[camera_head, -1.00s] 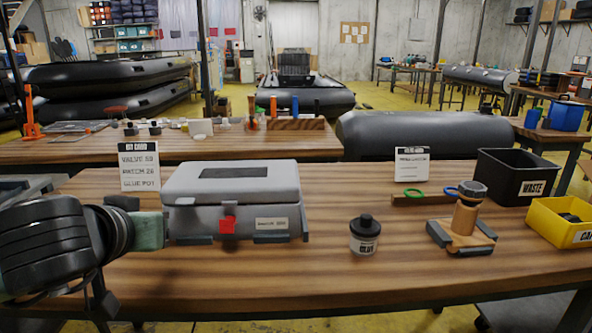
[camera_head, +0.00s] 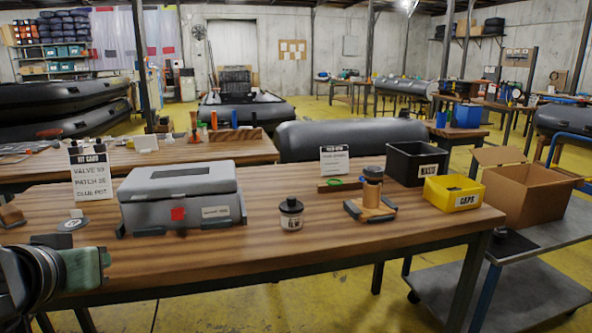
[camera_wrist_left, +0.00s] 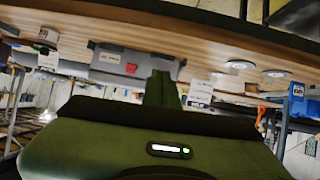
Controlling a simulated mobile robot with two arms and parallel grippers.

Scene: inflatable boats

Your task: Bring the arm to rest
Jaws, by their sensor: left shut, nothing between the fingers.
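My left gripper (camera_head: 103,269) comes in at the lower left of the head view, in front of the table's near edge, left of and apart from the grey case. In the left wrist view its green fingers (camera_wrist_left: 162,88) are together with nothing between them. That view looks upside down, with the table above. My right gripper is in neither current view. The grey lidded case (camera_head: 180,195) with a red latch stands closed on the wooden table (camera_head: 300,255); it also shows in the left wrist view (camera_wrist_left: 110,62).
On the table are a kit card (camera_head: 91,178), a glue pot (camera_head: 291,214), a wooden stand (camera_head: 371,197), a black waste bin (camera_head: 415,164) and a yellow caps bin (camera_head: 452,194). A cardboard box (camera_head: 525,195) sits on a cart (camera_head: 530,290) at right. Yellow floor is free in front.

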